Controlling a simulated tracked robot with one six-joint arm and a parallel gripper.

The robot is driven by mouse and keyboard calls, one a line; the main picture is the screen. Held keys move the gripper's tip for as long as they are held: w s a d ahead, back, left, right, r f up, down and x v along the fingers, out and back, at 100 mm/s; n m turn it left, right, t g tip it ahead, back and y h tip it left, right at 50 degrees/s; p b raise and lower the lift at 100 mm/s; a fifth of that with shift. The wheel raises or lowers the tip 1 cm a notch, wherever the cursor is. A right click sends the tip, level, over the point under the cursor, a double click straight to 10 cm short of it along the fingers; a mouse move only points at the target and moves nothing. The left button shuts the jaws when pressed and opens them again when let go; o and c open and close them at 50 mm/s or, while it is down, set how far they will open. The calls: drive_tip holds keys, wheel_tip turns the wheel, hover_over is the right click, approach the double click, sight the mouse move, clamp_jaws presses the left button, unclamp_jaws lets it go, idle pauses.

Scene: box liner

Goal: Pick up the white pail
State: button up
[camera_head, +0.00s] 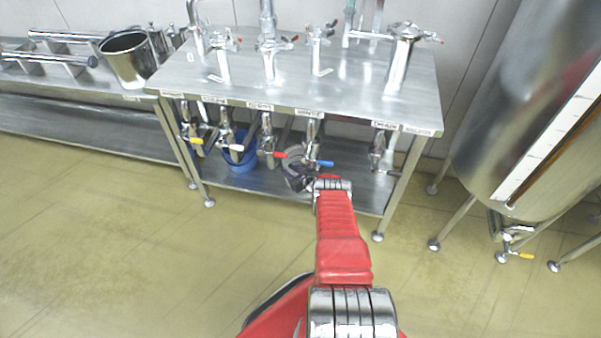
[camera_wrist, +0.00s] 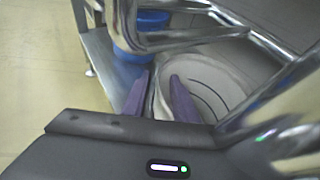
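The white pail (camera_wrist: 222,80) shows in the wrist view, on the right, below shiny metal pipes. I look down into its round opening, which has dark curved lines inside. My gripper (camera_wrist: 160,76) has two purple fingers spread apart. The near left rim of the pail shows between them, with the right finger overlapping the pail's opening and the left finger on its outer side. I cannot tell whether either finger touches it. In the head view my gripper (camera_head: 299,178) reaches under the front of the steel table, and the pail is mostly hidden there.
A blue bucket (camera_head: 240,152) stands on the lower shelf, left of my gripper. The steel table (camera_head: 300,92) has taps with coloured handles hanging along its front, close above my gripper. A large steel tank (camera_head: 530,110) stands at right. The floor at left is clear.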

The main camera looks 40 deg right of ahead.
drive_tip(key=shift+c, duration=0.2)
clamp_jaws()
drive_tip(key=shift+s+f, duration=0.1)
drive_tip(key=shift+f, duration=0.05)
idle(1.0)
